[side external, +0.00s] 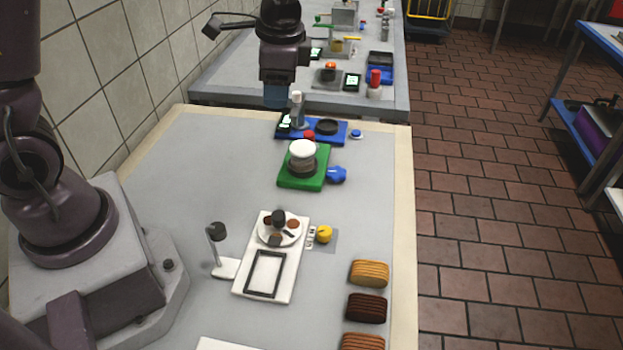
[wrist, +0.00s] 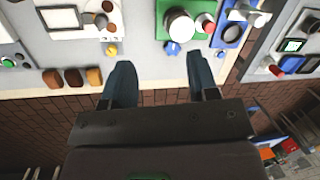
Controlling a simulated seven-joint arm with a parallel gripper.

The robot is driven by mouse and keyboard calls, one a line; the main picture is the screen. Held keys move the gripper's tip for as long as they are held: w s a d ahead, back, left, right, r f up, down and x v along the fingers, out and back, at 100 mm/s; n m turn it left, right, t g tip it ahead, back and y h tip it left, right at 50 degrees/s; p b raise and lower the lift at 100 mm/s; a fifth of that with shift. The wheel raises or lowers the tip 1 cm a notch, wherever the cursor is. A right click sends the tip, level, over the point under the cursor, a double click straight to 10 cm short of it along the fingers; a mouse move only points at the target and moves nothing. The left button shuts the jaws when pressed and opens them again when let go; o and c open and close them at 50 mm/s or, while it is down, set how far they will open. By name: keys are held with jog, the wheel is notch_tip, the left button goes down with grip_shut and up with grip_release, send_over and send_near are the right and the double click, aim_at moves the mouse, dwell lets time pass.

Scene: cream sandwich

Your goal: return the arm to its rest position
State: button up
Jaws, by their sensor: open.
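My gripper (side external: 277,97) hangs down at the upper middle of the side external view, over the far end of the grey table (side external: 190,150). In the wrist view its two blue-grey fingers stand wide apart (wrist: 160,68). The gripper is clear of the green tray (side external: 288,182), which bears a round stack with a white top (side external: 302,149). This tray also shows in the wrist view (wrist: 161,30).
A blue tray (side external: 342,138) with a black disc lies beyond the green tray. A blue knob (side external: 337,175) is beside it. Nearer are a white board (side external: 282,290) with a plate, a small stand (side external: 217,240), a yellow item (side external: 323,233) and loaf-like blocks (side external: 369,273). A tiled wall bounds the left.

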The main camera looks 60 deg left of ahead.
jog(key=s+d+r+n+t+h, duration=0.1)
jog(key=s+d+r+n+t, duration=0.1)
jog(key=s+r, duration=0.3)
jog(key=s+d+r+n+t+h, duration=0.1)
jog(key=s+r+n+t, duration=0.2)
jog(key=s+r, duration=0.3)
jog(key=s+n, duration=0.1)
jog(key=s, duration=0.4)
jog(key=shift+d+t, duration=0.35)
jog(key=shift+t, duration=0.05)
dwell(0.3)
